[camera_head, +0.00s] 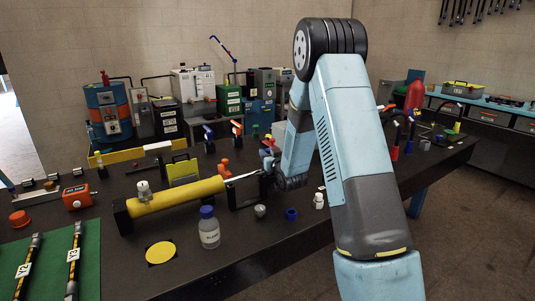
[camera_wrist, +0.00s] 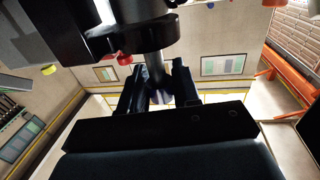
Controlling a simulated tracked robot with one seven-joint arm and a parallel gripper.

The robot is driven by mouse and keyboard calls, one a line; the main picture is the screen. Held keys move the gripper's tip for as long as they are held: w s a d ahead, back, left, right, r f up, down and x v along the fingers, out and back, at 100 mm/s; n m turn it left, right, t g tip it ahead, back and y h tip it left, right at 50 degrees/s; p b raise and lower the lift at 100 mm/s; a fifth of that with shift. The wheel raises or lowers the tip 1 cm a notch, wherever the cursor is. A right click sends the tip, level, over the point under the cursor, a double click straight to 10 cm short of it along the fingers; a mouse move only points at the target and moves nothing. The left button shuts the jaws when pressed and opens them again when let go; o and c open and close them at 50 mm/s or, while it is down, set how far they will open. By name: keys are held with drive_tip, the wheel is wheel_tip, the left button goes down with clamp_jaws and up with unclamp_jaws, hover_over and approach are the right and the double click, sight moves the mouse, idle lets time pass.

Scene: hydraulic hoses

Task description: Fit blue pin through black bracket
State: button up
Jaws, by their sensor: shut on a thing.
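In the wrist view my gripper (camera_wrist: 158,92) is shut on a pin (camera_wrist: 154,66), whose shaft looks dark grey here rather than clearly blue. The pin points up between the two black fingers toward a dark round body (camera_wrist: 130,38), and its upper end is hidden there. I cannot tell whether it is inside a hole. In the head view the black bracket (camera_head: 237,195) stands at the rod end of a yellow cylinder (camera_head: 175,195). My wrist is just to the right of the bracket, and my fingers and the pin are not clear there.
Machines and a blue drum (camera_head: 107,112) line the back. The dark front right table top is clear.

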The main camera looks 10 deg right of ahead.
drive_tip(key=shift+f, duration=0.6)
drive_tip(key=o, duration=1.1)
drive_tip(key=shift+s, duration=0.1)
drive_tip(key=s+d, duration=0.1)
drive_tip(key=s, duration=0.6)
drive_tip(key=shift+s, duration=0.1)
